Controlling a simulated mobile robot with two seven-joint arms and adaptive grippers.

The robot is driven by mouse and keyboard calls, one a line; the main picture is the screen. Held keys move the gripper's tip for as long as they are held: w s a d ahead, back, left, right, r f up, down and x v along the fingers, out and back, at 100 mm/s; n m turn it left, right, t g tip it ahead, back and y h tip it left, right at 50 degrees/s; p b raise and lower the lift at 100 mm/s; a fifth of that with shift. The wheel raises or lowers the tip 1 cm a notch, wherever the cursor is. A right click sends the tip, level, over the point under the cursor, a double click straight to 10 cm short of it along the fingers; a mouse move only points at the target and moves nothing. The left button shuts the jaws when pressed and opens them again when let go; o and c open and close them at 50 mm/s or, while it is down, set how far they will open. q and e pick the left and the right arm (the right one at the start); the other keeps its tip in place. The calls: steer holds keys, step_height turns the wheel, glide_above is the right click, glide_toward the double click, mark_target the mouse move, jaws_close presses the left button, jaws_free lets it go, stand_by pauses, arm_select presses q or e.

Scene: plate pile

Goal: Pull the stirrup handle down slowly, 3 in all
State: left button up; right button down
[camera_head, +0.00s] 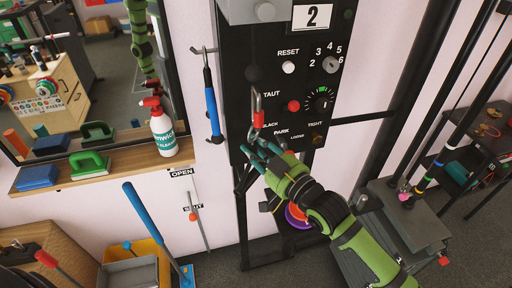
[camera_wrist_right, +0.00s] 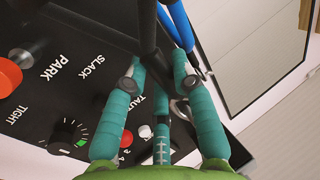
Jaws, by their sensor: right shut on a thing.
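In the head view the fingers mostly hide the handle. The panel's counter (camera_head: 312,17) reads 2. A red knob (camera_head: 294,105) sits near the TAUT label. My left gripper is not in view.
A blue-handled bar (camera_head: 212,104) hangs from a wall hook left of the panel. A shelf (camera_head: 110,166) with a spray bottle (camera_head: 161,130) is farther left. A yellow bin (camera_head: 146,252) is on the floor.

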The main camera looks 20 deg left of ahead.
steer(key=shift+d+f+b, duration=0.1)
steer(key=shift+f+b, duration=0.75)
steer(key=shift+f, duration=0.65)
steer(key=shift+f+b, duration=0.9)
steer(key=shift+f, duration=0.25)
steer(key=shift+f+b, duration=0.45)
steer(key=shift+f, duration=0.15)
steer(key=shift+r+p, duration=1.15)
steer(key=shift+r, duration=0.1)
steer(key=shift+r+p, duration=1)
steer(key=shift+r, duration=0.2)
